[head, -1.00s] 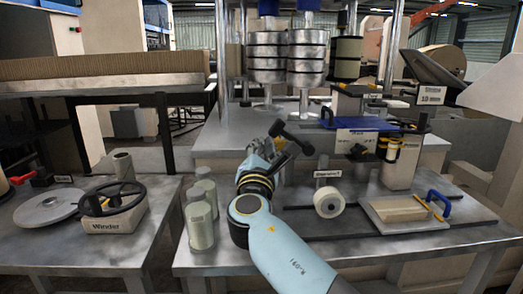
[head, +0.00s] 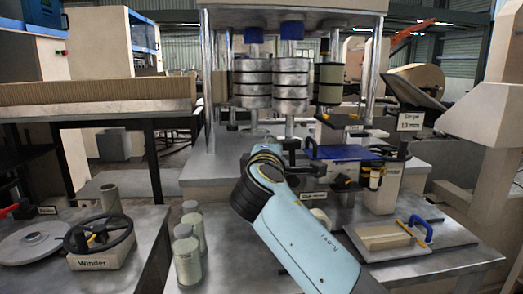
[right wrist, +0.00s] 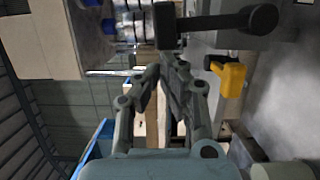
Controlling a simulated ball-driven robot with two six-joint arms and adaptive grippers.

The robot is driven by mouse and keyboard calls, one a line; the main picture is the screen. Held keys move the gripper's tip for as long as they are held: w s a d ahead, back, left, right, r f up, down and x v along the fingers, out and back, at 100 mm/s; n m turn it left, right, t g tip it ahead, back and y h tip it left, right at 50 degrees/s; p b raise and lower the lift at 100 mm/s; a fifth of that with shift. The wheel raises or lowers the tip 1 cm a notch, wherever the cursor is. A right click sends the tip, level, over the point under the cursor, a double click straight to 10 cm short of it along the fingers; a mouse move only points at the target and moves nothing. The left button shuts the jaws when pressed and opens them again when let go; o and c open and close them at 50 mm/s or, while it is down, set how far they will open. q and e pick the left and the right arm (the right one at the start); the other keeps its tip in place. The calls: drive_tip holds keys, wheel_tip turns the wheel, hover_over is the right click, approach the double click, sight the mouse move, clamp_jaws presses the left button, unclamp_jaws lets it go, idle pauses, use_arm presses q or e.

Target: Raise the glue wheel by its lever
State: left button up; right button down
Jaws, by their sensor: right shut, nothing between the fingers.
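A black lever with a round knob (right wrist: 262,18) crosses the top of the right wrist view. Its bar runs left to a dark block just beyond my fingertips. My right gripper (right wrist: 172,62) is shut and empty, close to that block; I cannot tell whether they touch. In the head view my right arm hides most of the gripper, and dark lever parts (head: 308,168) show just right of it. A pale roll (head: 320,216) sits below, partly behind my arm, near a small label too blurred to read. I cannot tell whether it is the glue wheel. My left gripper is out of view.
The Winder handwheel (head: 98,236) is on the left table. A tray with a blue handle (head: 392,242) lies at right. A blue plate (head: 345,153) and yellow-banded rollers (head: 376,178) are close right of the lever.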

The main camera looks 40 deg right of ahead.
sight(289, 141)
drive_tip(key=shift+s+d+r+m+y+p, duration=0.2)
drive_tip(key=shift+s+d+r+m, duration=0.1)
drive_tip(key=shift+d+m, duration=0.2)
drive_tip(key=shift+s+d+r+m+y+p, duration=0.1)
drive_tip(key=shift+s+d+r+m+p, duration=0.15)
drive_tip(key=shift+d+m, duration=0.2)
drive_tip(key=shift+s+d+r+m, duration=0.15)
drive_tip(key=shift+s+d+m, duration=0.25)
drive_tip(key=shift+d+m, duration=0.35)
drive_tip(key=shift+a, duration=0.1)
